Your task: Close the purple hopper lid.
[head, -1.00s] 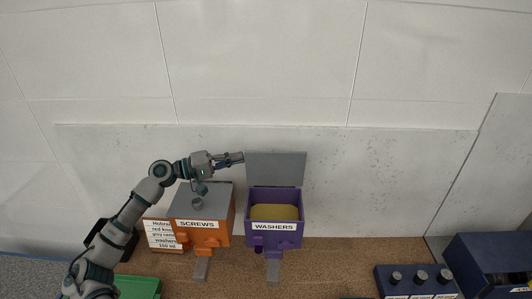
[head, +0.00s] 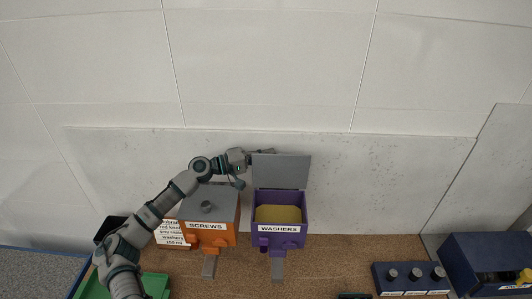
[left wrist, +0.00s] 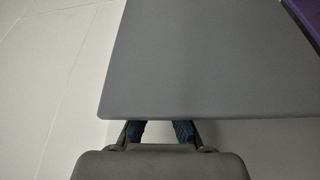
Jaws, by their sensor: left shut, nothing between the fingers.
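The purple hopper (head: 292,210), labelled WASHERS, stands right of centre in the head view with yellowish contents showing inside. Its grey lid (head: 281,170) is open and stands up at the back of the hopper. My left gripper (head: 268,151) is shut and empty at the lid's upper left corner, partly hidden behind it. In the left wrist view the grey lid (left wrist: 210,60) fills much of the picture, its edge just past my left fingertips (left wrist: 158,130). Whether they touch cannot be told. A bit of purple hopper (left wrist: 307,14) shows at the top right. My right gripper is not in view.
An orange SCREWS hopper (head: 222,238) with a closed grey lid stands left of the purple one, under my left arm. A label card (head: 172,231), a green bin (head: 155,285), a knob panel (head: 412,279) and a dark blue box (head: 485,258) are around. A wall is behind.

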